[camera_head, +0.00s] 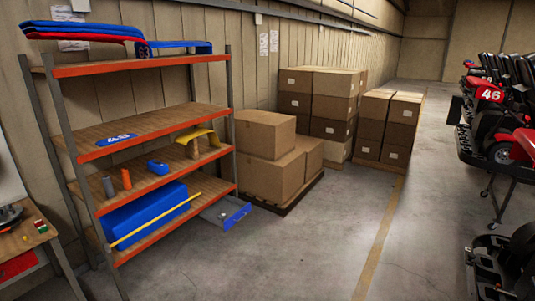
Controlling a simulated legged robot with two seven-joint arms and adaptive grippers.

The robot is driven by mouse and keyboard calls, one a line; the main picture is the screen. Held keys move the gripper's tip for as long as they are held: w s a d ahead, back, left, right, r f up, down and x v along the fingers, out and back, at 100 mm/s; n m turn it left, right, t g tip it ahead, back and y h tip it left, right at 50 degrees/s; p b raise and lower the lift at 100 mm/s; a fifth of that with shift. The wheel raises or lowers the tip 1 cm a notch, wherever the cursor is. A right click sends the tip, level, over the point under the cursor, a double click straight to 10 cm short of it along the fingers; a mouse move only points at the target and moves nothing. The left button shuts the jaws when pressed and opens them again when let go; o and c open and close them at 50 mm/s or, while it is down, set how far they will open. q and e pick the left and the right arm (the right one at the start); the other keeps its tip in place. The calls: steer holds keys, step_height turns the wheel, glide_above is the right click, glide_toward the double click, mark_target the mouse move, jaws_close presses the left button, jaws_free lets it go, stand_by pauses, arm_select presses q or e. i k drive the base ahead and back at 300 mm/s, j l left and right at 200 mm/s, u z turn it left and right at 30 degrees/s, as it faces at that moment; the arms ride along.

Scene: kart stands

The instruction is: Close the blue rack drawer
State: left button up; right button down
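The blue rack drawer (234,215) juts out at the right end of the rack's low level, with its blue front facing the aisle. It stands open, and its grey inside shows with a small item in it that is too small to make out. The shelving rack (152,200) has orange-edged wooden shelves and grey posts, and stands against the left wall. Neither of my grippers is in view.
A workbench (30,237) stands at the left edge. Stacked cardboard boxes (265,135) on a pallet stand beyond the rack. Karts on stands (500,150) line the right side. The concrete floor between is clear.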

mark_target(235, 209)
steer(key=i, duration=2.45)
